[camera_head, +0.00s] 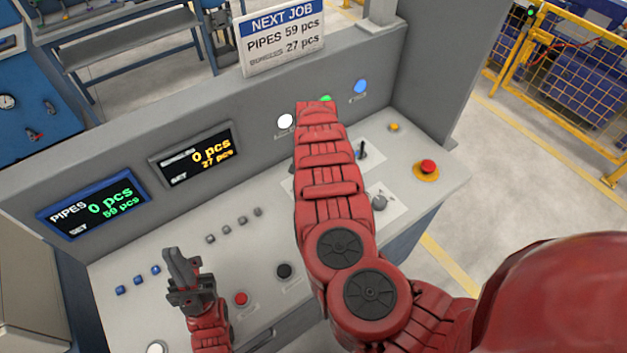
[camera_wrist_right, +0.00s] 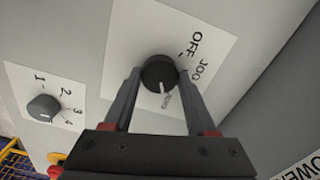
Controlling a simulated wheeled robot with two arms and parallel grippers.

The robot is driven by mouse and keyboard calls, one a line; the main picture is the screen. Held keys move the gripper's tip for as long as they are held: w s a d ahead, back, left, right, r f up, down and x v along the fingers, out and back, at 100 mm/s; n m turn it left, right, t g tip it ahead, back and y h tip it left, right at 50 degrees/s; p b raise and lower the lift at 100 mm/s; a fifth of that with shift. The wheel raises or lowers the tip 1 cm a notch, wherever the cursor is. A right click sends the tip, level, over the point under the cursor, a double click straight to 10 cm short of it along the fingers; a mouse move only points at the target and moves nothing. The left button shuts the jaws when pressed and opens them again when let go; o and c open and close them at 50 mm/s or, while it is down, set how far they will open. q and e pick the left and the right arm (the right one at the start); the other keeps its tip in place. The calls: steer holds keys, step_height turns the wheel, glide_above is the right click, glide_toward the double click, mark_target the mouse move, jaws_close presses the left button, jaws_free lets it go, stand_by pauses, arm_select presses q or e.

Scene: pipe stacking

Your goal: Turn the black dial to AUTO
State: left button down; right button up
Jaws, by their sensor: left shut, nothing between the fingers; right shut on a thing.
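The black dial (camera_wrist_right: 157,73) sits on a white label plate (camera_wrist_right: 125,72) in the right wrist view. My right gripper (camera_wrist_right: 160,76) is shut on it, one finger on each side. OFF and JOG are printed above and right of the dial. The white pointer mark faces down in that picture, toward small print between the fingers that I cannot read clearly. In the head view, my right arm hides the dial and the right gripper. My left gripper (camera_head: 187,279) is shut and empty above the panel's front left.
A grey numbered knob (camera_wrist_right: 43,109) is beside the dial; it also shows in the head view (camera_head: 379,202). A red emergency button (camera_head: 428,167) is at the right. Red (camera_head: 241,298) and black (camera_head: 284,270) buttons are near the left gripper. Displays (camera_head: 95,203) stand at the back left.

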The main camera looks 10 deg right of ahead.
stand_by(0.3)
steer(key=o, duration=1.4)
steer(key=shift+r, duration=0.1)
steer(key=shift+r+p, duration=3.95)
steer(key=shift+r, duration=4.65)
